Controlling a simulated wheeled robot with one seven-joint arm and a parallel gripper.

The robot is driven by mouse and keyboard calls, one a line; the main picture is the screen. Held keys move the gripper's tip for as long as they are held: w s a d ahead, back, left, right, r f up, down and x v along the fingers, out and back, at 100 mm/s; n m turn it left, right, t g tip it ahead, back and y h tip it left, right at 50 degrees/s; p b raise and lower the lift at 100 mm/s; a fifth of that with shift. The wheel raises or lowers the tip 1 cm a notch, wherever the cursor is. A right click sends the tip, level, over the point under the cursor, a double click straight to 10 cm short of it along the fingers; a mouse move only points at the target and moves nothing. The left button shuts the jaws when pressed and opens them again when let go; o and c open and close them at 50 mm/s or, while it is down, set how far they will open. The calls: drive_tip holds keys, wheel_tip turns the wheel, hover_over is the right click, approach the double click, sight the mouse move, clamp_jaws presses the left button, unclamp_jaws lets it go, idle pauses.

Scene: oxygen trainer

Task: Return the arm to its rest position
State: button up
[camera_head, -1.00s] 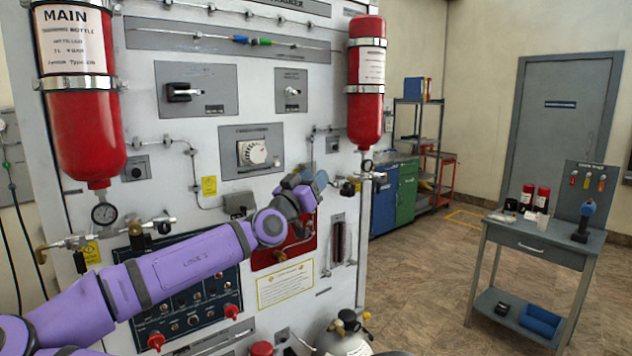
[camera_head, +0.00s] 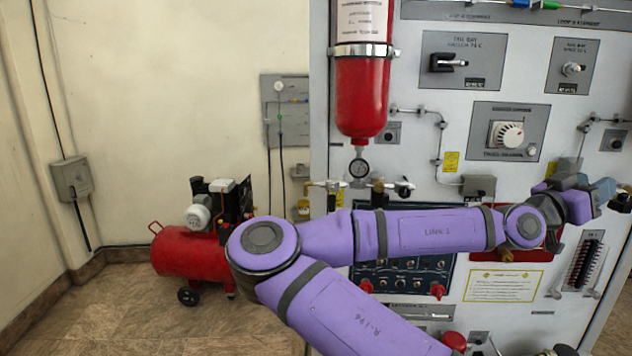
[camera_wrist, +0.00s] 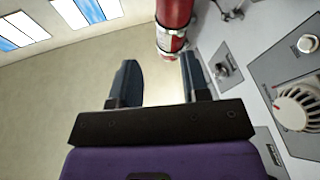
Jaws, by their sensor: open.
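My purple arm (camera_head: 430,231) reaches across the front of the white trainer panel in the head view. My gripper is at the right end of it, near the picture's right edge, and its fingers show only partly there. In the wrist view my gripper (camera_wrist: 163,85) has its two dark fingers apart. Nothing sits between the fingertips except the distant wall. A red bottle (camera_wrist: 173,15) hangs beyond the right finger, and the panel lies to the right.
A red compressor (camera_head: 187,252) stands on the floor at left. Floor left of it is clear.

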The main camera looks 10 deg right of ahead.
drive_tip(key=s+d+f+g+y, duration=0.1)
drive_tip(key=d+f+y, duration=0.15)
drive_tip(key=f, duration=0.35)
drive_tip(key=s+d+f+g+y, duration=0.1)
drive_tip(key=f+y, duration=0.2)
drive_tip(key=f, duration=0.2)
drive_tip(key=s+d+f+y, duration=0.2)
drive_tip(key=f+y, duration=0.1)
drive_tip(key=f, duration=0.3)
drive_tip(key=w+a+f+n+y, duration=0.2)
drive_tip(key=a+f+y, duration=0.6)
drive_tip(key=a+f, duration=0.2)
drive_tip(key=w+a+r+n+t+y, duration=0.1)
drive_tip(key=a+r+n+t+y, duration=0.45)
drive_tip(key=a+r, duration=0.7)
drive_tip(key=s+a+r+n, duration=0.8)
drive_tip(key=s+a+r, duration=0.2)
drive_tip(key=s+r, duration=0.2)
wheel_tip(320, 180, up, 2)
drive_tip(key=shift+s+r, duration=0.1)
drive_tip(key=shift+s, duration=0.05)
